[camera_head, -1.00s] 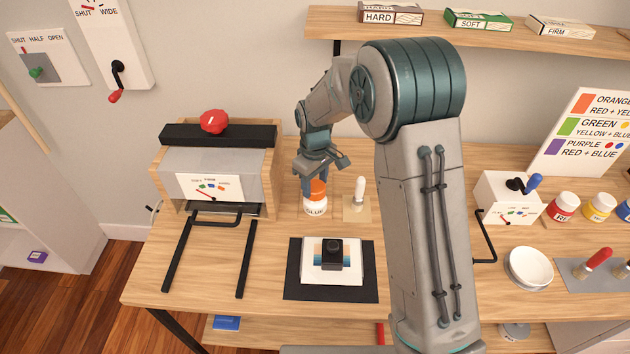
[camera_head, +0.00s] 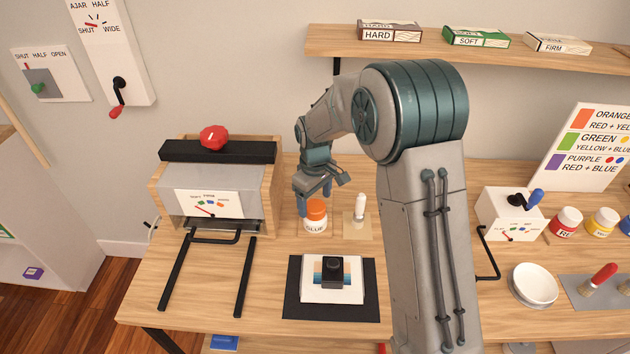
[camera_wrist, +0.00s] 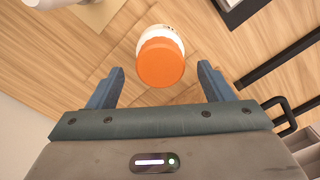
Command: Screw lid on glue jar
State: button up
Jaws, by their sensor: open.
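The glue jar (camera_head: 315,224) is white with a "GLUE" label and stands upright on the table. Its orange lid (camera_head: 316,208) sits on top of it. Whether the lid is screwed tight cannot be told. My gripper (camera_head: 315,196) is just behind and slightly left of the jar. In the wrist view, my gripper (camera_wrist: 160,80) is open, its two blue fingers apart, and the orange lid (camera_wrist: 161,63) and white jar (camera_wrist: 162,32) lie ahead between the finger lines. The fingers do not appear to touch the lid.
A white stick-like object (camera_head: 360,206) stands on a small tan mat right of the jar. A black mat (camera_head: 300,312) with a printed card and black block lies in front. A boxed machine (camera_head: 210,180) with rails is at left. A white crank box (camera_head: 508,212) is at right.

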aim_at(315, 206)
notch_tip(315, 206, up, 13)
jog(key=shift+f+b, duration=0.15)
jog(key=shift+b, duration=0.25)
jog(key=s+d+r+m+t, duration=0.1)
jog(key=s+d+r+m, duration=0.4)
jog(key=s+d, duration=0.5)
jog(key=s+d+f+m+t, duration=0.1)
jog(key=s+d+m, duration=0.1)
jog(key=s, duration=0.6)
jog(key=s+d+f+m+t, duration=0.1)
jog(key=s+d+f+m, duration=0.1)
jog(key=s, duration=0.5)
jog(key=shift+s+d+f+m, duration=0.15)
jog(key=shift+s+d+m, duration=0.3)
jog(key=shift+d, duration=0.45)
